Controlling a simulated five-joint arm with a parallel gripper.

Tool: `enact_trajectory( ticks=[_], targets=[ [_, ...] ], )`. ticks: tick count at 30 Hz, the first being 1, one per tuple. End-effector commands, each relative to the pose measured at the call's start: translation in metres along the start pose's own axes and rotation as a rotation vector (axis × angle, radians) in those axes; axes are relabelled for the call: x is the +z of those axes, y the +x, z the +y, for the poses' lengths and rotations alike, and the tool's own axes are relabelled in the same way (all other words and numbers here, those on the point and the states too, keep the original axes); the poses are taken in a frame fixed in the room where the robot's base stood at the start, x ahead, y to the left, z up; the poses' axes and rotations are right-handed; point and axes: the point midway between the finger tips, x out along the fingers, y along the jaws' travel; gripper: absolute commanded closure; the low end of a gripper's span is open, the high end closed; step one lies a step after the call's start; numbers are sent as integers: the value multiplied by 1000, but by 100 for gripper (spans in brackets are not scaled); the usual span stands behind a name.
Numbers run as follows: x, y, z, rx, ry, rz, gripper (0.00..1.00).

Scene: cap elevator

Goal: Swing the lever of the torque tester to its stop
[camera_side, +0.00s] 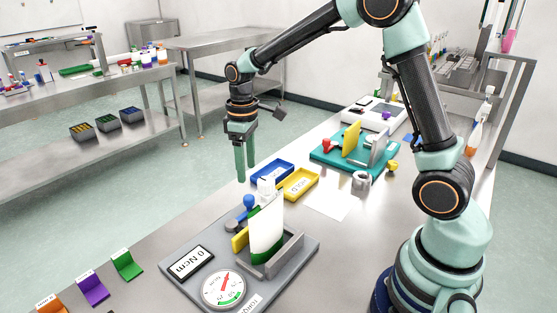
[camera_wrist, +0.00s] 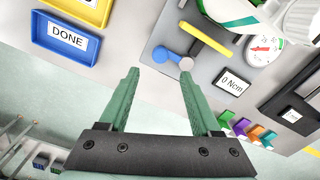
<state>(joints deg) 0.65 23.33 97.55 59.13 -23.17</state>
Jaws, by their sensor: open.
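The torque tester is a grey plate (camera_side: 187,238) with a round gauge (camera_side: 223,290) and a display (camera_side: 191,262) reading 0 Ncm. A blue lever with a round knob (camera_side: 248,202) stands at its back edge beside a yellow bar (camera_side: 240,241); the lever (camera_wrist: 172,57) and yellow bar (camera_wrist: 205,38) also show in the wrist view. A white and green bottle (camera_side: 266,231) stands upright in the tester. My gripper (camera_side: 245,165) is open and empty, pointing down above and behind the lever. In the wrist view the blue knob appears between my fingertips (camera_wrist: 160,73), with no visible contact.
A blue tray (camera_side: 272,172) labelled DONE and a yellow tray (camera_side: 299,183) lie behind the tester. A teal fixture (camera_side: 327,152) with a red knob stands farther back. Orange, purple and green stands (camera_side: 127,265) line the front left. The gauge needle (camera_wrist: 262,48) shows red.

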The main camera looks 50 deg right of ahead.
Motion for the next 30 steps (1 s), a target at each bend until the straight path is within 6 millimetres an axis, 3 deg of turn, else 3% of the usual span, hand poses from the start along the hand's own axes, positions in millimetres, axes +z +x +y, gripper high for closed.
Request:
enact_trajectory(
  ticks=[6, 12, 26, 30],
  targets=[
    [1, 44, -1, -2, 1, -5, 35],
    [1, 70, 0, -1, 1, -2, 35],
    [0, 81, 0, 0, 1, 1, 35],
    [0, 81, 0, 0, 1, 0, 89]
  ],
)
